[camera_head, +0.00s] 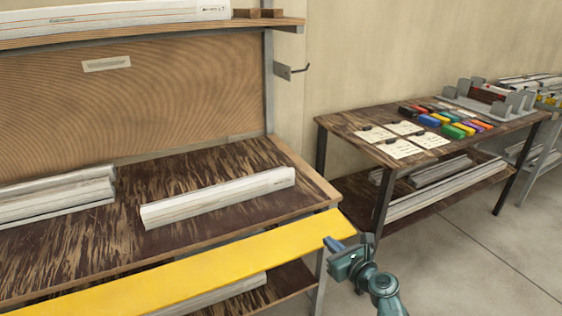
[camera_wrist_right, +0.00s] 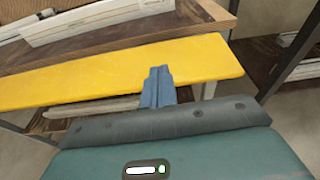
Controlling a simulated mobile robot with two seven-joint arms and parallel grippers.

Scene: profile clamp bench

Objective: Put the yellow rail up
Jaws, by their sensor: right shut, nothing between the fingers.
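The yellow rail (camera_head: 215,263) is a long flat yellow board along the front edge of the workbench. It runs from the lower left to the bench's right front corner, and its broad face shows from above. It also fills the upper part of the right wrist view (camera_wrist_right: 120,71). My right gripper (camera_head: 334,243) is at the rail's right end, by its near edge. Its blue fingers (camera_wrist_right: 158,78) are shut and empty, and overlap the rail's near edge in the wrist view. I cannot tell whether they touch it. My left gripper is not in view.
A white profile (camera_head: 220,198) lies on the workbench top (camera_head: 120,235), with more profiles at its left (camera_head: 60,198). A lower shelf holds another profile. A second table (camera_head: 350,125) with cards and coloured blocks stands at the right. The floor (camera_head: 470,240) at right is clear.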

